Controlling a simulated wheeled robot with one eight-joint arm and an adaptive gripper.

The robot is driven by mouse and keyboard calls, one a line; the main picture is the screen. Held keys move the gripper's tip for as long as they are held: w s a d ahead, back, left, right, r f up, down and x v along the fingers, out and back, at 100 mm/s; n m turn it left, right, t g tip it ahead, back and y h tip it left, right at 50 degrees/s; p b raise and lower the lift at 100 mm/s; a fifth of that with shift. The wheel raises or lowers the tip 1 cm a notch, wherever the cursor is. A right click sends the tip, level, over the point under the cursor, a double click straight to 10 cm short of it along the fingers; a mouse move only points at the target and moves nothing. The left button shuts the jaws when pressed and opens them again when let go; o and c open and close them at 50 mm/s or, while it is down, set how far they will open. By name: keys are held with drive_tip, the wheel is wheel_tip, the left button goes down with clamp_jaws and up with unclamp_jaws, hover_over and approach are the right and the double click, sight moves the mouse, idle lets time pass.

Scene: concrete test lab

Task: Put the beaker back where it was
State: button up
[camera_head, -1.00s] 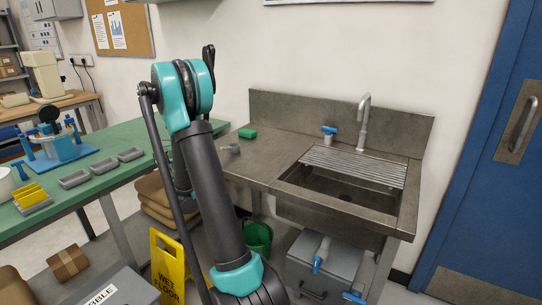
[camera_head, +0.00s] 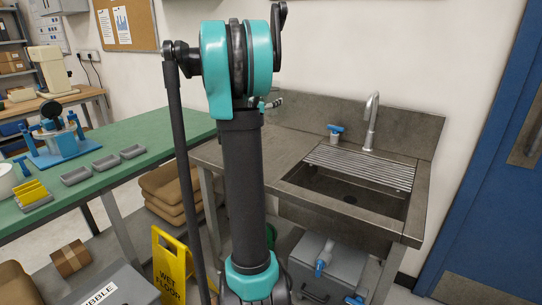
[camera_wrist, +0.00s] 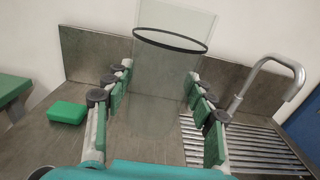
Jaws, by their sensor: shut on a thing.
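The beaker (camera_wrist: 168,110) is a tall clear glass cylinder with a dark ring near its top. It stands nearly upright in the wrist view, and its top runs up to the picture's edge. My gripper (camera_wrist: 158,78) is shut on it, with green-padded fingers on both sides. The beaker is over the steel sink counter; I cannot tell whether its base touches the counter. In the head view my arm hides the beaker and most of the gripper.
A green sponge (camera_wrist: 67,112) lies on the counter to the left. The ribbed drainer (camera_head: 358,166), sink basin (camera_head: 345,192) and tap (camera_head: 372,120) are at the right. A blue-handled item (camera_head: 335,132) stands behind the drainer. A green bench (camera_head: 120,140) is on the left.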

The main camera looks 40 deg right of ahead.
wheel_tip(320, 180, down, 20)
drive_tip(key=shift+s+r, duration=0.1)
drive_tip(key=shift+r, duration=0.05)
idle(0.4)
drive_tip(key=o, duration=1.7)
drive_tip(key=shift+c, duration=0.2)
drive_tip(key=shift+a, duration=0.3)
drive_tip(key=v, duration=1.1)
drive_tip(key=shift+s+a, duration=0.15)
